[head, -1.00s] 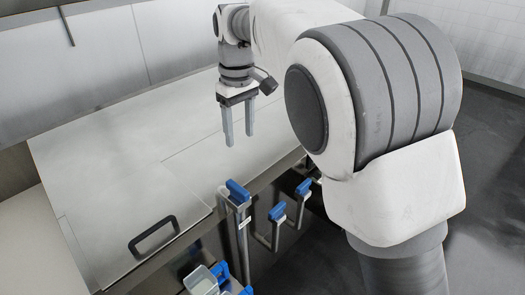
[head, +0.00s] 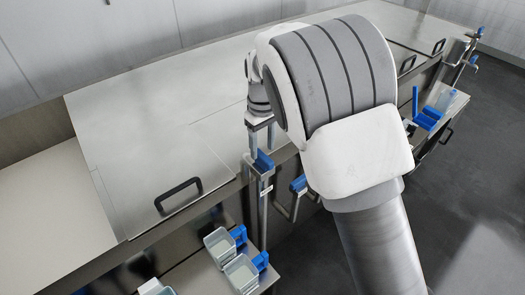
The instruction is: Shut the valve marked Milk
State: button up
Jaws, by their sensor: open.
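A blue valve handle (head: 263,163) tops an upright pipe in front of the worktop, with a small white label below it. A second blue handle (head: 299,184) on a bent pipe stands to its right, partly behind my arm. The label writing is too small to read, so I cannot tell which valve is marked Milk. My gripper (head: 262,146) is open and points down just above or behind the first handle. Its fingers show on either side of a gap. I cannot tell whether they touch the handle. My arm hides the area right of the second handle.
A steel worktop has a lid with a black handle (head: 178,194). Below left, clear containers (head: 219,246) with blue handles stand on a low shelf. More blue-handled items (head: 428,119) stand at the far right. The dark floor (head: 480,200) at the right is clear.

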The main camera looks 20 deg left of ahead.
aim_at(263, 158)
jog(key=shift+f, duration=1.35)
grip_shut()
